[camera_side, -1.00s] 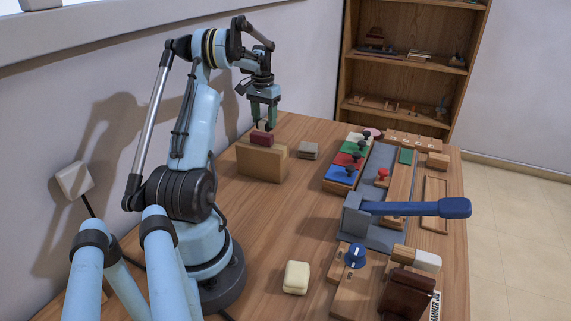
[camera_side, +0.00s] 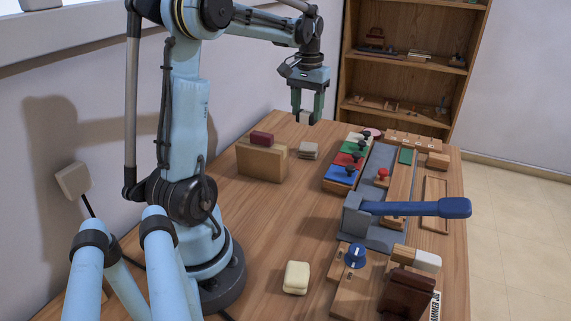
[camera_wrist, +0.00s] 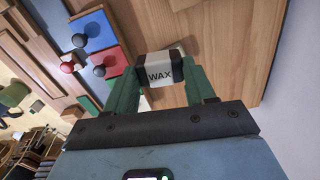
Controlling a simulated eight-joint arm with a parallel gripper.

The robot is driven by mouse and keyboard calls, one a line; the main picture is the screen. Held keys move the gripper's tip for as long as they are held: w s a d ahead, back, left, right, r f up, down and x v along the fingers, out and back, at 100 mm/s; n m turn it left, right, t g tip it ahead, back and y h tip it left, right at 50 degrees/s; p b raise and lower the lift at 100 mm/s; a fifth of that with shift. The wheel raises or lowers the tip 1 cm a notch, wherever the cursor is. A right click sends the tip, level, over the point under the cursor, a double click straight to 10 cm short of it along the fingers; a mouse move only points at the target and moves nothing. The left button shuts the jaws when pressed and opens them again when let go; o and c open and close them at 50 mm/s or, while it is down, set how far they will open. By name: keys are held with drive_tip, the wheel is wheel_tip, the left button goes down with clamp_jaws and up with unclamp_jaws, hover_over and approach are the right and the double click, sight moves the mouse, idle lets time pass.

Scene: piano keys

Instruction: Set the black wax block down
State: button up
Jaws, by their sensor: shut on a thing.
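The black wax block (camera_wrist: 171,55) is between my gripper's green fingers in the wrist view, with a pale label reading "WAX" facing the camera. My gripper (camera_wrist: 163,72) is shut on it. In the side view my gripper (camera_side: 307,112) hangs fingers-down above the far part of the table, beyond the grey block.
A wooden stand (camera_side: 260,163) with a dark red block (camera_side: 262,138) and a grey block (camera_side: 308,150) are nearby. Coloured key panels (camera_side: 345,173) with knobs lie to the right. A blue-handled lever (camera_side: 415,208) and a cream block (camera_side: 296,277) are nearer. The middle wooden tabletop is clear.

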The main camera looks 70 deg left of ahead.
drive_tip(key=s+d, duration=0.4)
drive_tip(key=d, duration=0.6)
drive_tip(key=s+d, duration=0.5)
drive_tip(key=d, duration=0.6)
drive_tip(key=s+d+f+n, duration=0.1)
drive_tip(key=s+d+f, duration=0.2)
drive_tip(key=s+d, duration=0.25)
drive_tip(key=a+f, duration=0.2)
drive_tip(key=a, duration=0.2)
drive_tip(key=s+a+f, duration=0.1)
drive_tip(key=a+f, duration=0.1)
drive_tip(key=a, duration=0.2)
drive_tip(key=a+f, duration=0.3)
drive_tip(key=a, duration=0.1)
drive_tip(key=shift+s+a, duration=0.1)
drive_tip(key=shift+s, duration=0.25)
drive_tip(key=shift+f, duration=1.95)
drive_tip(key=shift+f, duration=0.1)
drive_tip(key=o, duration=1)
